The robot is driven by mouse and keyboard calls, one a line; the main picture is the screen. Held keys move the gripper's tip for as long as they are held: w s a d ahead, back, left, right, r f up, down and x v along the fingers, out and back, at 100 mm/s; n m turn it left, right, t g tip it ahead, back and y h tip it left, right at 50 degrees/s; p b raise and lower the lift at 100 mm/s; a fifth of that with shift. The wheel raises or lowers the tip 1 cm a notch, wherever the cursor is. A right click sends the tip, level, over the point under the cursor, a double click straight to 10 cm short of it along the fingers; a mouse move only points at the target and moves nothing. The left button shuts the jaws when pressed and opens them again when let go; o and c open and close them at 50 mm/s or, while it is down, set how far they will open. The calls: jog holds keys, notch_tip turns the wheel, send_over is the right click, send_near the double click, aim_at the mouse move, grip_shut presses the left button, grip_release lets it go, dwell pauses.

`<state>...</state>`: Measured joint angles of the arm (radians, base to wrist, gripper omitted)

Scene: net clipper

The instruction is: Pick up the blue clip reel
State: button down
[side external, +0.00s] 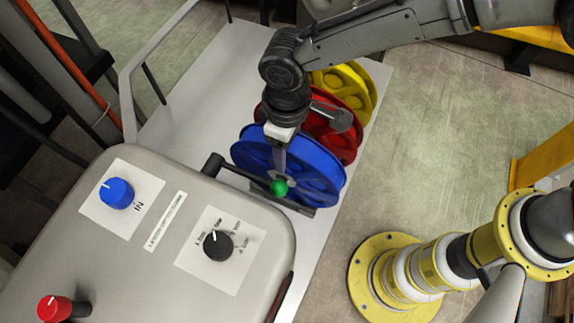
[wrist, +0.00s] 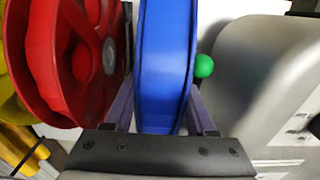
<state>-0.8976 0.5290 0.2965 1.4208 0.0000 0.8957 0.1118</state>
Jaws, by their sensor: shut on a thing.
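The blue clip reel (side external: 315,180) stands upright at the front of a row of reels, beside the grey machine box. It also fills the middle of the wrist view (wrist: 165,65), seen edge-on. My gripper (side external: 283,158) comes down over the reel from above. In the wrist view its two fingers (wrist: 163,118) lie on either side of the blue rim, and the gripper is shut on it. The reel's lower part is near a dark rack (side external: 262,190), and I cannot tell whether it still touches it.
A red reel (side external: 338,135) and a yellow reel (side external: 352,88) stand close behind the blue one. A green ball (side external: 279,187) shows at its front side. The grey control box (side external: 150,240) with knobs is close by. Open floor (side external: 440,130) lies to the right.

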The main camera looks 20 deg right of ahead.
jog(key=shift+r, duration=0.15)
jog(key=shift+a+r, duration=0.1)
jog(key=shift+r, duration=0.45)
notch_tip(320, 180, up, 2)
jog(key=shift+r, duration=0.1)
jog(key=s+d+r, duration=0.1)
jog(key=r, duration=0.1)
jog(key=s+d+r, duration=0.1)
jog(key=d+r, duration=0.1)
jog(key=s+d+r, duration=0.1)
jog(key=r, duration=0.1)
jog(key=shift+s+d+r, duration=0.1)
jog(key=shift+s+d, duration=0.1)
jog(key=shift+d, duration=0.05)
jog(key=s+d+r, duration=0.3)
jog(key=s+d, duration=0.2)
jog(key=d, duration=0.1)
jog(key=shift+s+d+r, duration=0.15)
jog(key=shift+d, duration=0.15)
